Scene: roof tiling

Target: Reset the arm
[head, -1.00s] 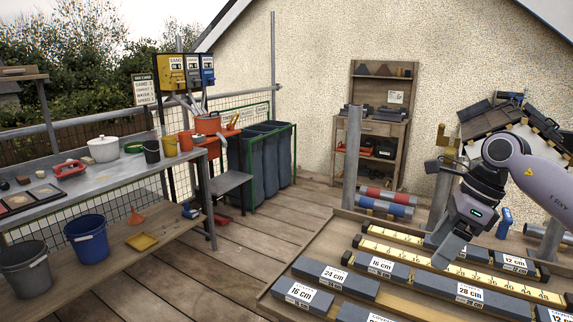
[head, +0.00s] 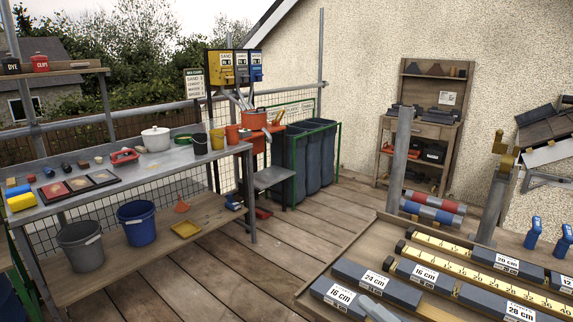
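The arm reset has no separate object in the picture. A pale grey piece at the bottom edge, over the front of the block tray, looks like a fingertip of my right gripper (head: 378,309). The rest of that gripper and its arm is out of the picture, so its opening and anything in it are hidden. My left gripper is not in view.
The wooden tray (head: 309,290) at lower right holds dark labelled blocks and yellow measuring strips (head: 480,267). A grey post (head: 402,160) stands behind it. A workbench (head: 215,160) with buckets below is at left. The plank floor (head: 235,285) between is clear.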

